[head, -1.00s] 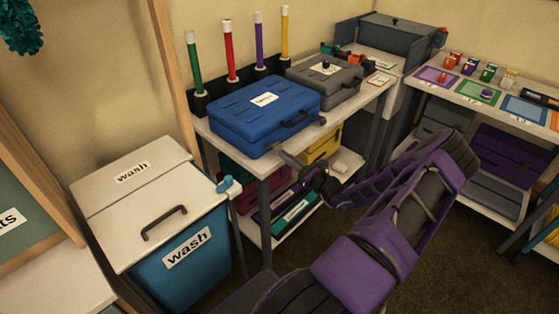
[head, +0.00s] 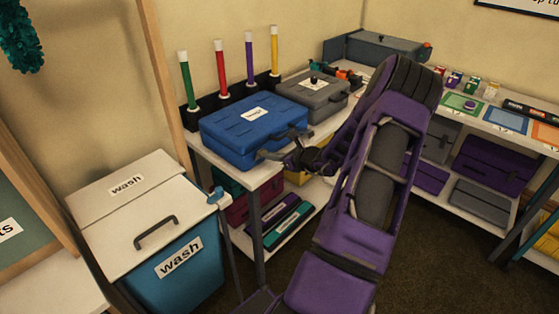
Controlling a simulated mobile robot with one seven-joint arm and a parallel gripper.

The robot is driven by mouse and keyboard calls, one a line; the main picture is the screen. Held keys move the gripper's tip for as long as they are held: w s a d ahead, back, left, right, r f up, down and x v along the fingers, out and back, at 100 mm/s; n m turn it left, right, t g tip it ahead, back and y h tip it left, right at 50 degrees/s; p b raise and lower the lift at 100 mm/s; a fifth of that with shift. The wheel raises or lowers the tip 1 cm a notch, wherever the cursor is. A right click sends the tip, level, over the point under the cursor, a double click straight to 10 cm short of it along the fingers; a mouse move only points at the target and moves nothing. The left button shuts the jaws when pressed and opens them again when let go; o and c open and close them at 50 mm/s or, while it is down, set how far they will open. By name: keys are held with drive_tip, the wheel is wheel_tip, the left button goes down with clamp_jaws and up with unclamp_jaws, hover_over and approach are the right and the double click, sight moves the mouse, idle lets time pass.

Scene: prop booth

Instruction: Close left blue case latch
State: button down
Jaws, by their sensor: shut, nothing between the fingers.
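The blue case (head: 243,127) lies flat on the white table with its lid down and a white label on top. A dark handle (head: 291,133) shows on its front side. My gripper (head: 261,154) is shut and empty. My wrist and forearm reach in from the right and cover part of the table front.
A grey case (head: 311,94) stands right behind the blue one. Colored sticks (head: 249,62) stand in a dark rack along the wall. The blue wash bin (head: 176,268) is at lower left. Cases lie on the shelf below the table (head: 250,172).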

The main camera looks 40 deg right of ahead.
drive_tip(key=shift+w+a+r, duration=0.1)
drive_tip(key=shift+w+r, duration=0.15)
drive_tip(key=shift+w, duration=0.1)
drive_tip(key=shift+r+p, duration=0.45)
drive_tip(key=shift+r, duration=0.4)
